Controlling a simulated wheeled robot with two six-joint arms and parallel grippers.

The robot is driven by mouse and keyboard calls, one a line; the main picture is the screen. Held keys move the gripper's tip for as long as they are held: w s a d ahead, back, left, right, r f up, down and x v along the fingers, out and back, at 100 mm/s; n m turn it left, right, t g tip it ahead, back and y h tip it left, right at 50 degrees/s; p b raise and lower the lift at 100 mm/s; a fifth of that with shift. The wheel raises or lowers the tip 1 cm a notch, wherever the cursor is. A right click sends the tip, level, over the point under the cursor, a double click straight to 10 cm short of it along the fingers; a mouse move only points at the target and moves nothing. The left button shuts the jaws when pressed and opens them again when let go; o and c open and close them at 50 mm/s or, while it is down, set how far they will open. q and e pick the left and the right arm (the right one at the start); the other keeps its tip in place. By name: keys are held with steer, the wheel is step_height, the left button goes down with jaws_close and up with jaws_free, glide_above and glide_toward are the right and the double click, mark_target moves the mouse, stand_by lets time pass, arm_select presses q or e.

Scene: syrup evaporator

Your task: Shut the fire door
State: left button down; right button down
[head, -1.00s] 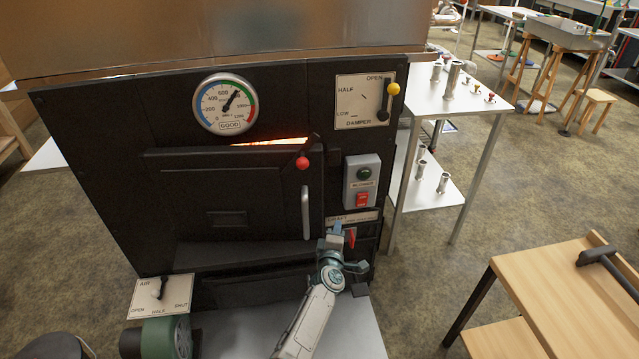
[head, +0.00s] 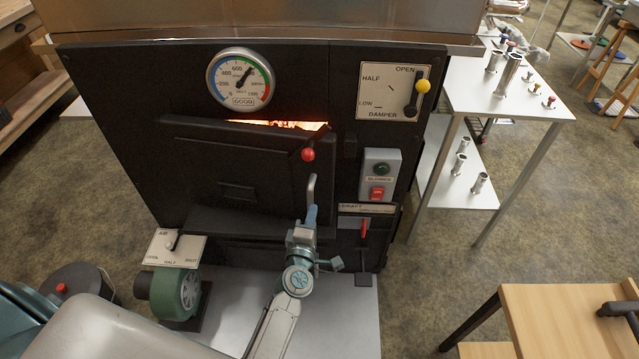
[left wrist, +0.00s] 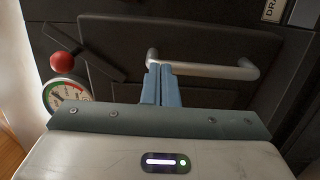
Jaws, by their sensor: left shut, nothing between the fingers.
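The fire door (head: 220,170) is a black panel on the front of the evaporator. It stands a little ajar, with orange firelight (head: 290,125) showing along its top edge. Its upright metal handle (head: 312,190) is at the right side, below a red-knobbed latch lever (head: 307,154). My left gripper (head: 311,212) is shut and empty, at the lower end of the handle. In the left wrist view its blue fingertips (left wrist: 159,70) are near one end of the handle (left wrist: 215,70); I cannot tell whether they touch. My right gripper is out of view.
The air lever plate (head: 177,248) and a green blower (head: 177,293) are lower left. A wooden table (head: 560,320) stands at lower right.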

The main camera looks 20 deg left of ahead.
mark_target(322, 179)
arm_select(q)
steer(key=w, duration=0.6)
steer(key=w+a, duration=0.1)
steer(key=w, duration=0.2)
steer(key=shift+w+a+p, duration=0.1)
steer(key=shift+w+p, duration=0.2)
steer(key=shift+p, duration=0.05)
